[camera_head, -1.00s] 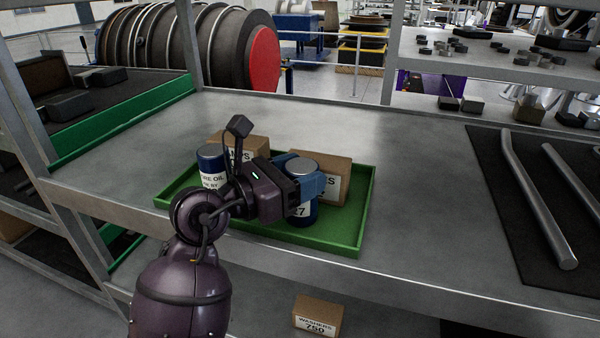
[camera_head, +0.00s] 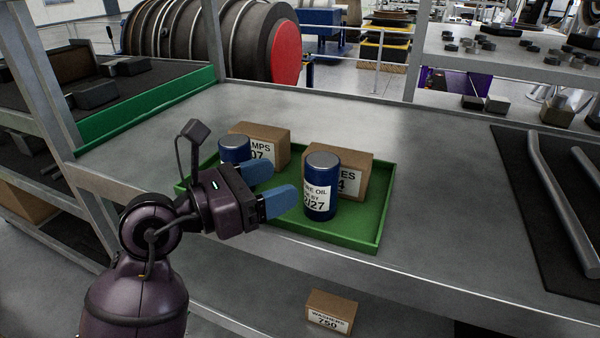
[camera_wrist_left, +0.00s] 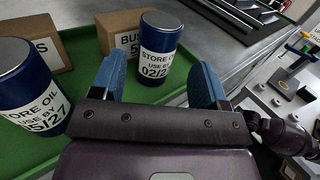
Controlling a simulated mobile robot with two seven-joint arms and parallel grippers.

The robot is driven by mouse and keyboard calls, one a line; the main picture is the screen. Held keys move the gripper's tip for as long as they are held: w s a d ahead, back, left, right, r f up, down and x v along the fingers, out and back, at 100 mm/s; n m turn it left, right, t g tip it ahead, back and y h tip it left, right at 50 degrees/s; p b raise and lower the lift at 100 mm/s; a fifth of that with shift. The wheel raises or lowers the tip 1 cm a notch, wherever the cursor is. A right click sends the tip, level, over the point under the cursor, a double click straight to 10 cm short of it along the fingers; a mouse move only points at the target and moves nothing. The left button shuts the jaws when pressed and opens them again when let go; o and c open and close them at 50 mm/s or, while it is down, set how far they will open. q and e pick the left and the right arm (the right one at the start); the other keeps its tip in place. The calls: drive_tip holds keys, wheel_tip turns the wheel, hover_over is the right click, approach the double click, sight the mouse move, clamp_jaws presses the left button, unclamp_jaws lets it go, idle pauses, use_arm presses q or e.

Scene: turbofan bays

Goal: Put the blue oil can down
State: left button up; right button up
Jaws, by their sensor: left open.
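A blue oil can (camera_head: 320,186) with a white label and grey top stands upright in the green tray (camera_head: 345,241), just right of my left fingertips. My left gripper (camera_head: 284,186) is open and empty, its blue fingers apart and clear of the can. In the left wrist view the can (camera_wrist_left: 158,48) stands ahead, beyond the open fingers (camera_wrist_left: 155,80). A second blue oil can (camera_head: 235,150) stands at the tray's left, partly hidden by my gripper; it also shows large in the left wrist view (camera_wrist_left: 28,88). My right gripper is not in view.
Two cardboard boxes, one at the left (camera_head: 262,147) and one at the right (camera_head: 345,170), stand behind the cans in the tray. Metal pipes (camera_head: 562,195) lie on a dark mat at the right. The grey bench between tray and mat is clear.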

use_arm(q)
drive_tip(key=v, duration=0.3)
drive_tip(key=shift+s+a, duration=0.1)
